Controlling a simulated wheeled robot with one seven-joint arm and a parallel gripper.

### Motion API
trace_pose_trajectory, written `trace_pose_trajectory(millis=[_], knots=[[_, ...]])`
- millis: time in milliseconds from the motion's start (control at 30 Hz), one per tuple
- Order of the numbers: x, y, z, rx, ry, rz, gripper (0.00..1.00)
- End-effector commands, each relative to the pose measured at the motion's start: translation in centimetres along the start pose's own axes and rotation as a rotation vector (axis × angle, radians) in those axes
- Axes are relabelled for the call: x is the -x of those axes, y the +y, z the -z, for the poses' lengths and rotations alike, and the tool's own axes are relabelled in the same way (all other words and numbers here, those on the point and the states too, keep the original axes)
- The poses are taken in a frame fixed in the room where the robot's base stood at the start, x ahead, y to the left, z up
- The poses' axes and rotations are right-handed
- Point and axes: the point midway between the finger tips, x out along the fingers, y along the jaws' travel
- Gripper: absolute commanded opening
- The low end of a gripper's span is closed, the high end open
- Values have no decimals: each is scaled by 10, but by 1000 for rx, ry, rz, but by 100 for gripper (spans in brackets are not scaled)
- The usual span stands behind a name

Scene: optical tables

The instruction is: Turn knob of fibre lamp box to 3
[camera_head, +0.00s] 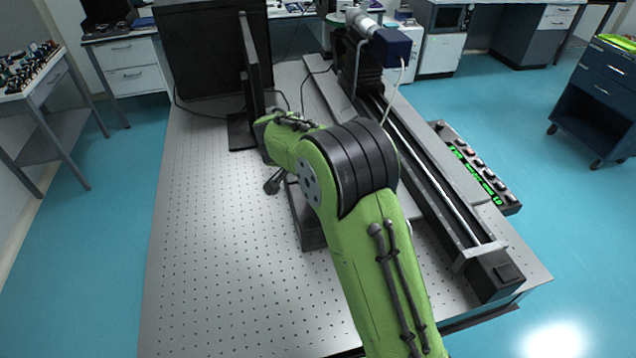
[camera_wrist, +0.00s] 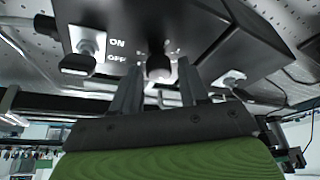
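The fibre lamp box (camera_wrist: 225,40) is a dark box that fills the upper middle of the wrist view. In the head view my green arm hides the knob and my gripper.
The perforated optical table (camera_head: 205,230) is bare on its left side. A black upright panel (camera_head: 212,50) stands at the back. A long rail stage (camera_head: 440,200) runs along the right, with a box with green displays (camera_head: 475,165) beyond it.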

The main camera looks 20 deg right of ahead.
Motion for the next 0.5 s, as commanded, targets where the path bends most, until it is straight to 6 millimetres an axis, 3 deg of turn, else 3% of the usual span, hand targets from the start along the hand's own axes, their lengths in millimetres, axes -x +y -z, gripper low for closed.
trace_pose_trajectory(millis=[333, 500], knots=[[1, 0, 0, 1, 0, -1, 55], [30, -1, 0, 2, 0, 4, 55]])
